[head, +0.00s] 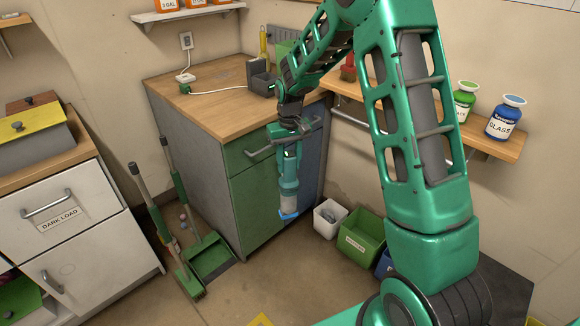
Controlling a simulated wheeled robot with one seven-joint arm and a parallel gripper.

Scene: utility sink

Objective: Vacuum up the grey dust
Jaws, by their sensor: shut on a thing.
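A handheld vacuum (289,180) with a green body, a clear cup and a blue nozzle hangs nearly upright, nozzle down, in front of the green cabinet. My gripper (290,135) is shut on its upper part. The nozzle is above the floor, apart from it as far as I can tell. I cannot make out any grey dust in this view. My arm covers part of the right side.
A wooden-topped cabinet (215,88) stands behind the vacuum. A broom (165,235) and green dustpan (210,258) lean at its left. A white bin (329,217) and green bin (361,236) stand right. A shelf (400,109) holds jars. Floor is open in front.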

